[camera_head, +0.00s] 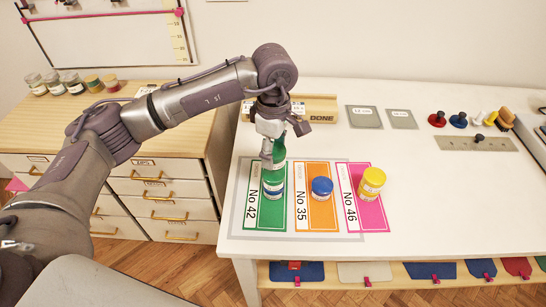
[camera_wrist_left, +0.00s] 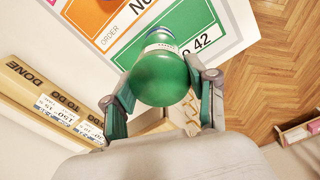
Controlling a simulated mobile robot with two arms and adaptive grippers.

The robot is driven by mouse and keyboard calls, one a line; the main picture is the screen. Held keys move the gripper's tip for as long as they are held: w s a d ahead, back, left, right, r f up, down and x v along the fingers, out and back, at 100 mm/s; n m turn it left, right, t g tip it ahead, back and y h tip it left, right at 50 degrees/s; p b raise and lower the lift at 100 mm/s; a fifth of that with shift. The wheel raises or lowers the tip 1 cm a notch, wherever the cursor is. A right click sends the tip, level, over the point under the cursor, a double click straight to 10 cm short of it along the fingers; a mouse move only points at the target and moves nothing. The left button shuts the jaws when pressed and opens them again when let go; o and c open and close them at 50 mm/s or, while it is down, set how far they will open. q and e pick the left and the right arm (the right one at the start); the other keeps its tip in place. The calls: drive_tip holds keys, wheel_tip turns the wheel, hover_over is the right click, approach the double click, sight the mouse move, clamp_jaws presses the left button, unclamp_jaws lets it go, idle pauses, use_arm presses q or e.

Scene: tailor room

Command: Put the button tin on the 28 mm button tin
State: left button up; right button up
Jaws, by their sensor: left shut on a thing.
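My left gripper (camera_head: 273,155) is shut on a green-lidded button tin (camera_head: 273,169) above the green No 42 card. In the left wrist view the gripper (camera_wrist_left: 163,92) has its fingers on both sides of the green tin (camera_wrist_left: 162,80). Below the held tin is a blue and white tin (camera_head: 273,189) standing on the green card (camera_head: 265,220). The held tin looks in line with it; I cannot tell whether they touch. No 28 mm label is legible. My right gripper is not in view.
A blue-lidded tin (camera_head: 322,187) stands on the orange No 35 card (camera_head: 318,217). A yellow tin (camera_head: 372,181) stands by the pink No 46 card (camera_head: 369,217). A wooden DONE rack (camera_head: 322,107) lies behind.

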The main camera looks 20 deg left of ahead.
use_arm(q)
drive_tip(key=shift+f, duration=0.3)
wheel_tip(320, 180, down, 3)
drive_tip(key=shift+f+p, duration=0.1)
drive_tip(key=shift+p, duration=0.8)
drive_tip(key=shift+f, duration=0.1)
drive_tip(key=shift+f+b, duration=0.15)
drive_tip(key=shift+b, duration=0.15)
drive_tip(key=o, duration=1.2)
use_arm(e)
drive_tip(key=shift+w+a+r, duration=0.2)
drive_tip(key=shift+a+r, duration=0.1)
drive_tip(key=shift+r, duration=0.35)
